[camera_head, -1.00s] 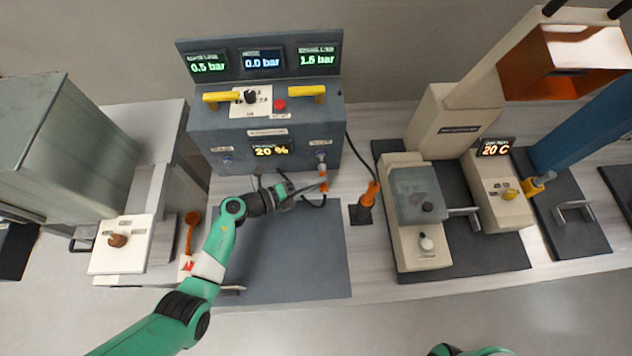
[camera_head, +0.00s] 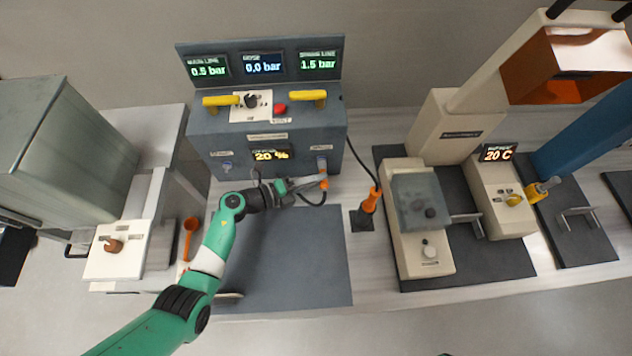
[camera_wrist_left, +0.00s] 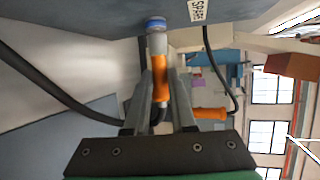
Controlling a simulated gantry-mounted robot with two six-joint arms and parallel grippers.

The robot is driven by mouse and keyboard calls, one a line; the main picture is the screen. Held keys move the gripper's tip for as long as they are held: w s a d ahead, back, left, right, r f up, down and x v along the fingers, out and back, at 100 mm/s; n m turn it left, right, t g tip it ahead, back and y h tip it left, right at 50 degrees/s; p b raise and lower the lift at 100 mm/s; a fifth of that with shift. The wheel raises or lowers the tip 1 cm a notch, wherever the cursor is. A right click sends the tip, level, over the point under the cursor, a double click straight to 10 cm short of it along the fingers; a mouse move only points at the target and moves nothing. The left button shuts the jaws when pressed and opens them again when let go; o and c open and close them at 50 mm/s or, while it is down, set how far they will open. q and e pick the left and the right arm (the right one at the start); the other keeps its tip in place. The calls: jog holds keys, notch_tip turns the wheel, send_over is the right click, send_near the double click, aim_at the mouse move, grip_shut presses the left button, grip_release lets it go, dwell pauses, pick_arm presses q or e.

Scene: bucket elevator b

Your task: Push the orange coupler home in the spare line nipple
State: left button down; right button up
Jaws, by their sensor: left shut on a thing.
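The orange coupler (camera_head: 324,183) is between the fingers of my left gripper (camera_head: 321,182), in front of the blue-grey console. In the left wrist view, the fingers (camera_wrist_left: 160,82) are shut on the orange coupler (camera_wrist_left: 160,66). It points at the spare line nipple (camera_head: 321,164) under the right-hand label on the console front. A silvery section and a blue ring (camera_wrist_left: 156,23) at the panel lie in line with the coupler. I cannot tell how deeply the coupler sits on the nipple. A black hose (camera_head: 313,200) hangs below it. My right gripper is out of view.
An orange-handled tool (camera_head: 369,199) with a black cable stands in a dark holder to the right. A grey mat (camera_head: 290,260) lies clear in front of the console. A beige machine (camera_head: 422,255) stands farther right, and an orange ladle-like tool (camera_head: 190,230) lies left.

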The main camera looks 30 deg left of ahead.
pick_arm(q)
jog(key=shift+w+a, duration=0.15)
jog(key=shift+w, duration=0.05)
jog(key=c, duration=0.7)
grip_release()
jog(key=shift+w, duration=0.1)
jog(key=p+v, duration=0.3)
jog(key=v, duration=0.8)
jog(key=shift+s+a+p, duration=0.25)
jog(key=shift+p, duration=0.15)
jog(key=shift+d, duration=0.1)
